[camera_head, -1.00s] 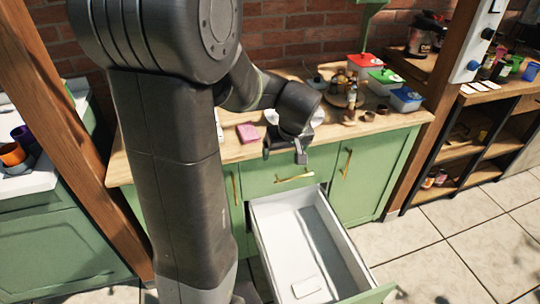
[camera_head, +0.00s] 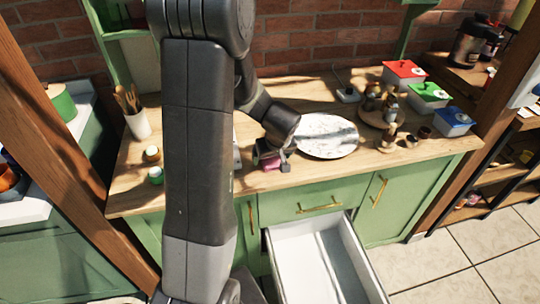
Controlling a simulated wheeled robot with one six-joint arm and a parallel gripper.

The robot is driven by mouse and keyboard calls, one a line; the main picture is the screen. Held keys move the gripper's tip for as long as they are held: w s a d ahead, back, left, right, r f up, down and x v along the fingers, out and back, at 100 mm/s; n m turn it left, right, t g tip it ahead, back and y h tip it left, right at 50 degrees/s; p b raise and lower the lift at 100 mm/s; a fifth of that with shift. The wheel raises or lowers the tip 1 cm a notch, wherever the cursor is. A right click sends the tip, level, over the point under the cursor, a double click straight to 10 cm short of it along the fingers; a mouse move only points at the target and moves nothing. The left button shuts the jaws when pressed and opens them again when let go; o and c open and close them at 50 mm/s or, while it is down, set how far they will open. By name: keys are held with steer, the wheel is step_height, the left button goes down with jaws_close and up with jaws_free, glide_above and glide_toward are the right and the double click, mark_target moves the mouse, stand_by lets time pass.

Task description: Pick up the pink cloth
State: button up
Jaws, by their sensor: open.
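The pink cloth (camera_head: 270,163) lies on the wooden worktop, left of the white plate. It is mostly hidden behind my gripper, and only bits of pink show. My gripper (camera_head: 277,166) is open and hangs down over the cloth, near the worktop's front edge. I cannot tell whether the fingers touch the cloth.
A round white marbled plate (camera_head: 327,136) lies just right of my gripper. A drawer (camera_head: 318,262) stands pulled out below the worktop (camera_head: 380,165). Boxes with red (camera_head: 404,69), green (camera_head: 430,91) and blue (camera_head: 453,117) lids stand at the right. A utensil cup (camera_head: 138,125) stands at the left.

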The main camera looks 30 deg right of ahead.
steer(key=c, duration=0.9)
